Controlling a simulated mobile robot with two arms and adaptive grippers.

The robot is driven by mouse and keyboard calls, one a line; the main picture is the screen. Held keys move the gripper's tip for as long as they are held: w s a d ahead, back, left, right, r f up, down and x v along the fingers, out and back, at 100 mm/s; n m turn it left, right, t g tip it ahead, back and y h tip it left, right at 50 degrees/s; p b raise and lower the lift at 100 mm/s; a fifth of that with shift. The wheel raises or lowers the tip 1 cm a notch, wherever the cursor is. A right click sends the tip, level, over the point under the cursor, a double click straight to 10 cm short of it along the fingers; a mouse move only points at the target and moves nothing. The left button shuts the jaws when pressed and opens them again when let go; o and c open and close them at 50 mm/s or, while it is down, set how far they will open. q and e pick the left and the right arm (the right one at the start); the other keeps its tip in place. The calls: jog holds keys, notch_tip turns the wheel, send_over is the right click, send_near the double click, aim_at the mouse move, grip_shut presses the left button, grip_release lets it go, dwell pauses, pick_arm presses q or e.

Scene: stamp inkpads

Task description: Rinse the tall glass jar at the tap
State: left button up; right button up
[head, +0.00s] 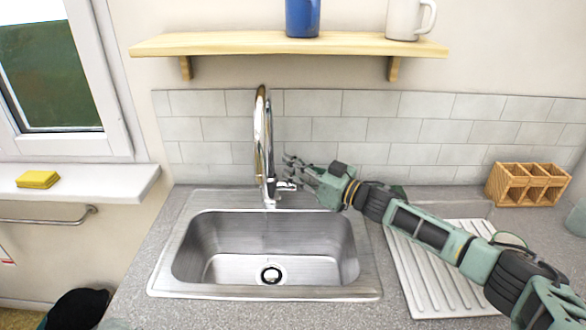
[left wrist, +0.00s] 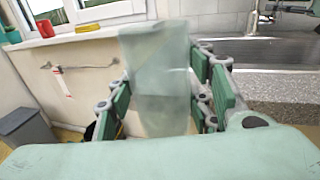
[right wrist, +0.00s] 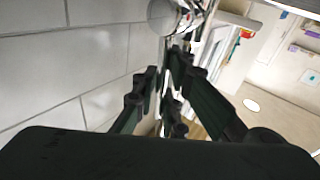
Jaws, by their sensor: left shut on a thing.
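The tall glass jar (left wrist: 160,75) is a see-through, pale green vessel, upright and slightly blurred in the left wrist view. My left gripper (left wrist: 166,102) is shut on it, with a finger on each side. The jar is not seen in the head view. The chrome tap (head: 262,140) rises behind the steel sink (head: 164,275), whose basin looks empty; no water shows. My right gripper (head: 288,172) is just right of the tap's base, by its handle. Its fingertips look close together in the right wrist view (right wrist: 166,72); whether they touch the handle is unclear.
A ribbed draining board (head: 408,275) lies right of the sink under my right arm. A wooden rack (head: 527,184) stands at the back right. A shelf (head: 235,43) with mugs hangs above. A yellow sponge (head: 38,179) lies on the windowsill (head: 110,182). A grey bin (left wrist: 27,130) stands left.

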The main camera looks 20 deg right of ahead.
jog(key=o, duration=0.4)
jog(key=shift+d, duration=0.2)
jog(key=shift+c, duration=0.2)
jog(key=shift+a, duration=0.15)
jog(key=shift+s, duration=0.1)
jog(key=v, duration=0.7)
jog(key=shift+d, duration=0.2)
jog(key=shift+r, duration=0.1)
